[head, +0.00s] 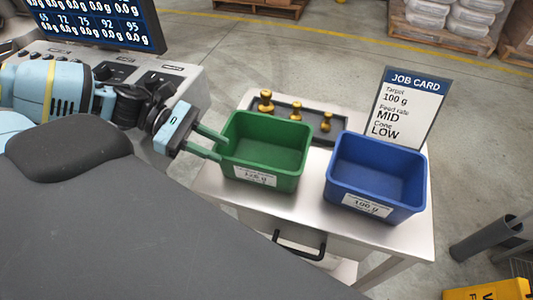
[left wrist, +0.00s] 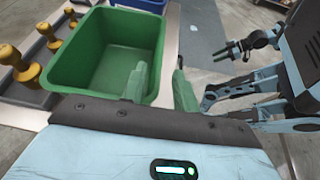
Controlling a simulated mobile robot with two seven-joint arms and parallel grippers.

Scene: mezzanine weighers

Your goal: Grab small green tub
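The small green tub (head: 262,150) stands upright at the left of the steel bench top, empty, with a white label on its front. My left gripper (head: 224,148) is at its left side with the fingers apart. In the left wrist view the green tub (left wrist: 105,45) fills the upper left. There my left gripper's fingers (left wrist: 160,86) show a gap, one finger over the tub's inside and the other beyond its wall. I cannot tell whether either finger touches the wall. My right gripper is not in the head view; parts of my other arm show at the right of the wrist view.
A blue tub (head: 378,175) stands to the right on the steel bench (head: 300,203). A dark tray with brass weights (head: 266,101) lies behind the green tub, close to it. A job card (head: 407,105) stands behind the blue tub. A narrow gap separates the tubs.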

